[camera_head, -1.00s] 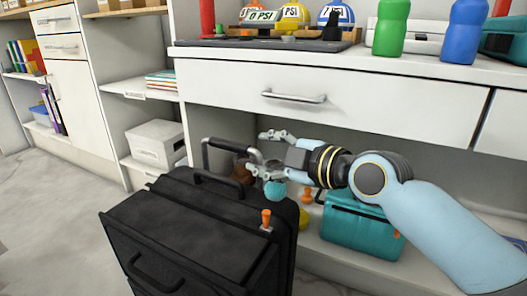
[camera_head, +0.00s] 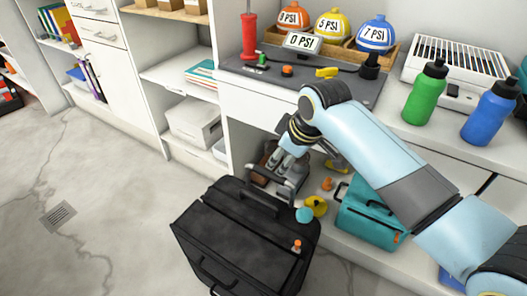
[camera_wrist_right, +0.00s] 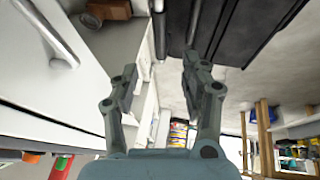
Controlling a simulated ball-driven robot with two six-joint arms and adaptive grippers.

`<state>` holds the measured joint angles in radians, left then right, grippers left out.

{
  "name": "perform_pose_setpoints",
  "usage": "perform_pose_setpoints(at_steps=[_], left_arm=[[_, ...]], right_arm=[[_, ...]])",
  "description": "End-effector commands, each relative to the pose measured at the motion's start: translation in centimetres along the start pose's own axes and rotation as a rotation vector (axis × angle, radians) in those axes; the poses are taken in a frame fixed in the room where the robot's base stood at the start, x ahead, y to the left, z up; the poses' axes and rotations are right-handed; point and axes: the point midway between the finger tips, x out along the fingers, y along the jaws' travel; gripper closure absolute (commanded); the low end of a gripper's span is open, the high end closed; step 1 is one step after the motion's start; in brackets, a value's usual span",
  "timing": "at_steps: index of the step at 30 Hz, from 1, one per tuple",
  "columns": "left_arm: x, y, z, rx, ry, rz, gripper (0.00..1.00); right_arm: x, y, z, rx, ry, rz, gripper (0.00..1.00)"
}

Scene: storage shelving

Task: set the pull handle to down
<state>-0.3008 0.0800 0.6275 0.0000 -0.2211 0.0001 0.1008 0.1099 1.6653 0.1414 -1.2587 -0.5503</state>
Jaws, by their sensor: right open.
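The black suitcase (camera_head: 235,240) stands on the floor in front of the shelving. Its grey pull handle (camera_head: 268,173) stands a short way above the suitcase top at the back edge, apart from the black carry handle. My right gripper (camera_head: 287,164) is at the handle's right part, fingers pointing down, partly covering it. I cannot tell whether they touch. In the right wrist view the two fingers (camera_wrist_right: 160,85) are apart with nothing clearly between them. The dark suitcase (camera_wrist_right: 235,30) shows beyond them at the top. My left gripper is not in view.
A teal case (camera_head: 372,222) sits on the low shelf at right. The floor at left is clear.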

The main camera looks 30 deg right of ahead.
Motion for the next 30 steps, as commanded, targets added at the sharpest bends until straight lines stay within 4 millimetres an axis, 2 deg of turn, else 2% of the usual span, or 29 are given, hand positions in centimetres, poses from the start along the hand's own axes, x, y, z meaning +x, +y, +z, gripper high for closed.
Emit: perform_pose_setpoints(at_steps=[5, 12, 18, 22, 30], left_arm=[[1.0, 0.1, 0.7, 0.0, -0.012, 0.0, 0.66], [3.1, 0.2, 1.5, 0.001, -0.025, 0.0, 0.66], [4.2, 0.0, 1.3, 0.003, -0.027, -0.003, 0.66], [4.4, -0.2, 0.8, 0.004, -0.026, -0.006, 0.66], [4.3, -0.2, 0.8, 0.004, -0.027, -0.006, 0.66]], right_arm=[[2.2, -0.2, 0.4, 0.006, -0.01, -0.003, 0.54], [7.2, -0.2, 0.5, 0.004, -0.009, -0.003, 0.54], [10.0, -0.2, 0.4, 0.003, -0.007, -0.003, 0.54], [10.8, -0.1, 0.2, 0.003, -0.005, -0.001, 0.54], [10.8, -0.1, 0.2, 0.002, -0.004, -0.001, 0.54]])
